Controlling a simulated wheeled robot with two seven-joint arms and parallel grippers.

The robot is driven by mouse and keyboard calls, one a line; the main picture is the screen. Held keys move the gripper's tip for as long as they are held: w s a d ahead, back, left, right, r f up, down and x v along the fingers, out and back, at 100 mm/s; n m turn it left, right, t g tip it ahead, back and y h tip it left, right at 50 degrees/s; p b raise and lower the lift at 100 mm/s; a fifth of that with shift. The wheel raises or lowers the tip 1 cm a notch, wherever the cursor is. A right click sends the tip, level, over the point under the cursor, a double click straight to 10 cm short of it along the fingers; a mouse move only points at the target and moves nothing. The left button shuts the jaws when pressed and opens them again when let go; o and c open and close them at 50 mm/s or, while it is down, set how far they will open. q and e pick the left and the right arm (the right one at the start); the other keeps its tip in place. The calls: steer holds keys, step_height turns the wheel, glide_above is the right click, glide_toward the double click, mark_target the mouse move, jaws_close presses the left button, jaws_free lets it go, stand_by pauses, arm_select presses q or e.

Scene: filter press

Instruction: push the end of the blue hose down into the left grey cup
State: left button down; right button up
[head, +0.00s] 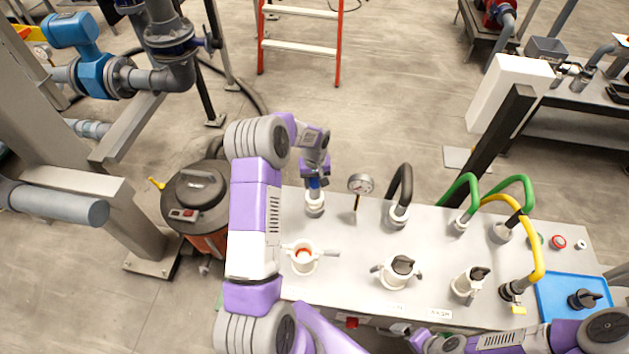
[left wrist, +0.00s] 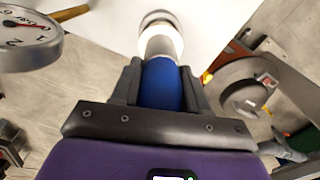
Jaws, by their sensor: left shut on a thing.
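The blue hose (head: 315,183) is short in the head view and stands roughly upright below my left gripper (head: 315,178). In the left wrist view the blue hose (left wrist: 160,84) lies between the two dark fingers of the left gripper (left wrist: 162,88), which is shut on it. The hose's lower end meets the left pale grey cup (head: 315,205) at the back left of the bench top. The cup's round rim (left wrist: 160,38) shows beyond the hose in the wrist view. How deep the end sits is hidden. My right gripper (head: 418,338) is low at the front edge, its fingers unclear.
A pressure gauge (head: 360,184) stands just right of the cup. An open white coupling (head: 303,258) is in front, with capped couplings (head: 400,268) to its right. Black, green and yellow hoses (head: 540,250) arch farther right. A drum vacuum (head: 197,195) stands left of the bench.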

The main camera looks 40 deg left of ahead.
arm_select(q)
steer(key=shift+f+b, duration=1.3)
steer(key=shift+f, duration=0.3)
steer(key=shift+c, duration=2.4)
jaws_free()
step_height(320, 180, up, 8)
steer(key=shift+f, duration=0.2)
